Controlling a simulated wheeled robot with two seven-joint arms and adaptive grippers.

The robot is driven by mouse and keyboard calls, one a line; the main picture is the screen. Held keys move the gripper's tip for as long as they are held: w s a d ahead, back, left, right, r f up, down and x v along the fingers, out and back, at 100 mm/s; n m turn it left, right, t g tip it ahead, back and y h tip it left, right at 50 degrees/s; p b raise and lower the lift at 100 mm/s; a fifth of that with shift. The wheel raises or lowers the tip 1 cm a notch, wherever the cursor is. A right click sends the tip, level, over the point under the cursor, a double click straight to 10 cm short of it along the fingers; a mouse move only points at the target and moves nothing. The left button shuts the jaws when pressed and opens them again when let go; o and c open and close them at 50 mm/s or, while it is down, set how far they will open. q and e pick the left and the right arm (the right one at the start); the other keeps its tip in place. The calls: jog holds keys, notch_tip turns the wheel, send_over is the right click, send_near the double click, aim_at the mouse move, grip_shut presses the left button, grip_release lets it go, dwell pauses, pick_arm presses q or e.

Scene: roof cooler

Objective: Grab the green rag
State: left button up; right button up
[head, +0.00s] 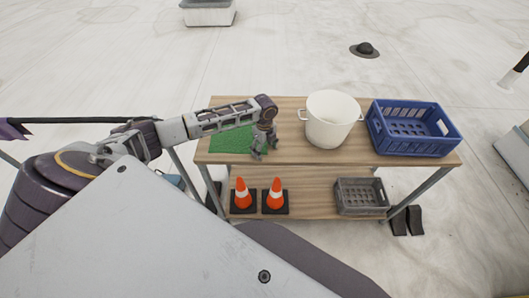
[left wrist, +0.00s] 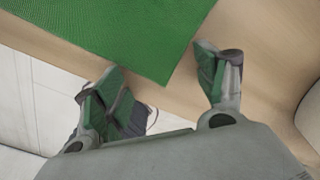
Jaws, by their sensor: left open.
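The green rag (head: 232,141) lies flat on the left part of the wooden table top, partly hidden behind my left arm in the head view. In the left wrist view the rag (left wrist: 125,30) fills the upper left, one corner pointing toward the gap between the fingers. My left gripper (head: 264,148) hangs at the rag's right front side in the head view. My right gripper is not in view.
A white pot (head: 331,122) stands right of the left gripper, and a blue crate (head: 413,130) stands at the table's right end. The lower shelf holds two orange cones (head: 243,195) and a grey crate (head: 361,196). Bare wood (head: 295,150) shows between gripper and pot.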

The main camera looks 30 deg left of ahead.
pick_arm(q)
jog(key=shift+f, duration=0.25)
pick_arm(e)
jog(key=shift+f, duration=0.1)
pick_arm(q)
jog(key=shift+c, duration=0.4)
jog(key=shift+s, duration=0.15)
jog(key=c, duration=0.8)
jog(key=shift+c, duration=0.4)
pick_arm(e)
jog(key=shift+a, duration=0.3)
pick_arm(q)
jog(key=shift+s+d, duration=0.1)
jog(key=shift+c, duration=0.8)
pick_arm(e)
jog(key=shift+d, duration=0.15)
